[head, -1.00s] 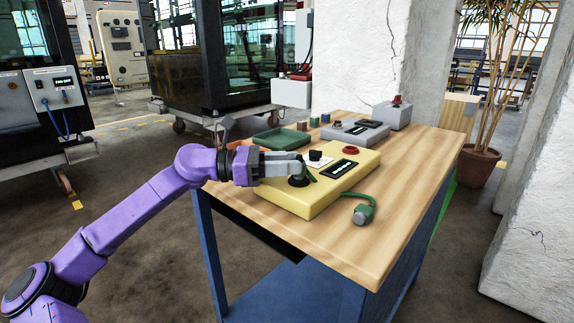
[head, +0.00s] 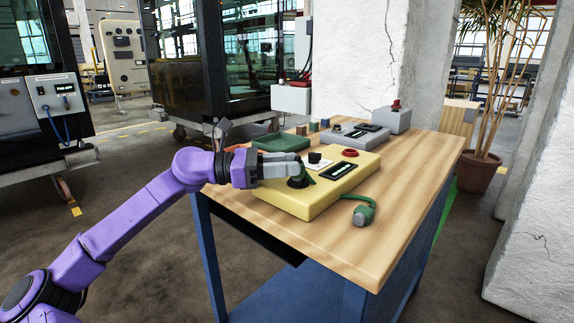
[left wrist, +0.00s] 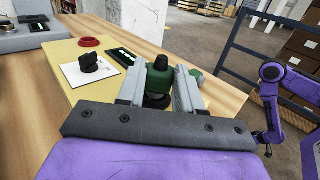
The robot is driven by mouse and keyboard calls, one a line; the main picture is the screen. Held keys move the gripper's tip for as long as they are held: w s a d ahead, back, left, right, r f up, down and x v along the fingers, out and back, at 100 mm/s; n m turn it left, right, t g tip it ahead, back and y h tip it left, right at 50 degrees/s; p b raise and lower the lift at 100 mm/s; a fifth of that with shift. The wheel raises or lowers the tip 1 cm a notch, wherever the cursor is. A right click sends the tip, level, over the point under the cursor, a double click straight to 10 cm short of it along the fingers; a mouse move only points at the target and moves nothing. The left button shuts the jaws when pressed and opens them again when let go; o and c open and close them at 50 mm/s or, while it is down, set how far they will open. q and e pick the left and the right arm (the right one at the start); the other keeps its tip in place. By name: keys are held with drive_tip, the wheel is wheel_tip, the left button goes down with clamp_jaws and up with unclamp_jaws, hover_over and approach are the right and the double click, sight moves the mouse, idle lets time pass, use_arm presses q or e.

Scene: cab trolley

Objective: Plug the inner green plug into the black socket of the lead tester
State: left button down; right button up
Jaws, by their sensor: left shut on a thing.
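The yellow lead tester (head: 312,205) lies on the wooden bench top. Its black socket (head: 297,183) is at the near left corner, partly covered by my gripper. My left gripper (head: 300,172) is shut on a green plug (left wrist: 160,78) with a black upper end. In the left wrist view this plug stands roughly upright between the fingers, directly over the black socket (left wrist: 157,101). Whether its lower end is inside the socket I cannot tell. A second green plug (head: 364,214) with a grey end lies on the bench right of the tester, on a green cable.
The tester carries a black knob (head: 315,157), a red button (head: 350,152) and a dark display (head: 338,172). Behind it are a green tray (head: 281,142) and a grey device (head: 350,136). The bench (head: 400,200) is clear at its right front.

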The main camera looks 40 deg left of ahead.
use_arm(q)
drive_tip(key=shift+d+f+g, duration=0.2)
drive_tip(key=shift+f, duration=0.4)
drive_tip(key=shift+d+f+g, duration=0.15)
drive_tip(key=shift+f+g, duration=0.05)
drive_tip(key=shift+f, duration=0.35)
drive_tip(key=shift+a+r+p, duration=0.15)
drive_tip(key=shift+r+p, duration=0.15)
drive_tip(key=shift+r, duration=0.3)
drive_tip(key=shift+a+r+p, duration=0.15)
drive_tip(key=shift+r+p, duration=0.15)
drive_tip(key=shift+r, duration=0.3)
drive_tip(key=shift+w+r+p, duration=0.1)
drive_tip(key=shift+r+p, duration=0.45)
drive_tip(key=shift+r, duration=0.95)
